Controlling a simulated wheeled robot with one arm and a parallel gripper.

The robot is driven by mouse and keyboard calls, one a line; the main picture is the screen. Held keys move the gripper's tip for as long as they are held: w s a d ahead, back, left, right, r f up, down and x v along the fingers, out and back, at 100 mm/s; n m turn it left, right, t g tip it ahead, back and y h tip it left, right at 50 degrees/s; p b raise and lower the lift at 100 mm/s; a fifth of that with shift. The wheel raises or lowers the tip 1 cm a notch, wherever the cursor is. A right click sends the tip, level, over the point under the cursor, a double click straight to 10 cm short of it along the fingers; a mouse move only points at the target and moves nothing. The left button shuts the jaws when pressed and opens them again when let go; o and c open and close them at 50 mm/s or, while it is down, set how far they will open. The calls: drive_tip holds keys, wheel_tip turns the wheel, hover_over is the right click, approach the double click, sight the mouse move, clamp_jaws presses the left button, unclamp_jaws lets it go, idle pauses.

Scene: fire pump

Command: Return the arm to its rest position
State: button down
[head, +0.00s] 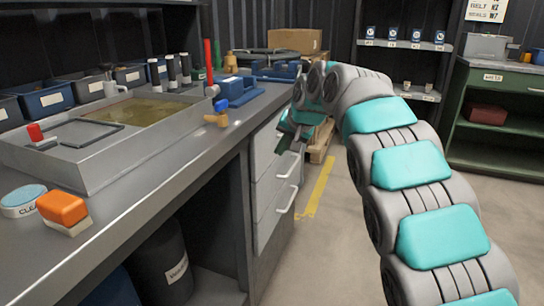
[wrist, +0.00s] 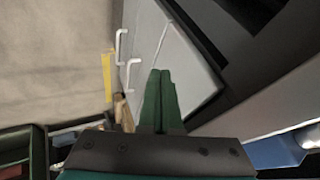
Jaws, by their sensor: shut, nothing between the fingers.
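My gripper (head: 291,139) is at the end of my grey and teal arm, which arches in from the right of the head view. It hangs in front of the workbench drawers, beside the bench's right edge. In the wrist view my gripper (wrist: 160,76) shows two green fingers pressed together with nothing between them. The grey drawer fronts (wrist: 190,60) with white handles lie behind the fingertips.
The workbench (head: 140,190) on the left holds a metal basin (head: 60,160), an orange block (head: 62,208), a round tin (head: 22,203) and several bins. A green cabinet (head: 505,110) stands at the right. A pallet (head: 321,142) lies beyond my gripper. The floor right of the yellow line (head: 318,190) is clear.

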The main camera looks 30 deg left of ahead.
drive_tip(key=v, duration=0.6)
drive_tip(key=d+f+m+h, duration=0.2)
drive_tip(key=d+f+h, duration=0.1)
drive_tip(key=d, duration=1.6)
drive_tip(key=s+d+f+m+g+h, duration=0.1)
drive_tip(key=s+d+f, duration=0.25)
drive_tip(key=d, duration=0.45)
drive_tip(key=s+d+f+m+h, duration=0.1)
drive_tip(key=s+d+f, duration=0.1)
drive_tip(key=s+d, duration=0.35)
drive_tip(key=s+d+f+g, duration=0.1)
drive_tip(key=s+d+f, duration=0.3)
drive_tip(key=s, duration=0.5)
drive_tip(key=s+d+f+g+h, duration=0.1)
drive_tip(key=s+d+f, duration=0.4)
drive_tip(key=s+d, duration=0.3)
drive_tip(key=s+d+f+g, duration=0.2)
drive_tip(key=s+d+f, duration=0.3)
drive_tip(key=s, duration=0.5)
drive_tip(key=shift+s+d+h, duration=0.2)
drive_tip(key=shift+d+h, duration=0.2)
drive_tip(key=shift+d, duration=0.4)
drive_tip(key=shift+a+r, duration=0.1)
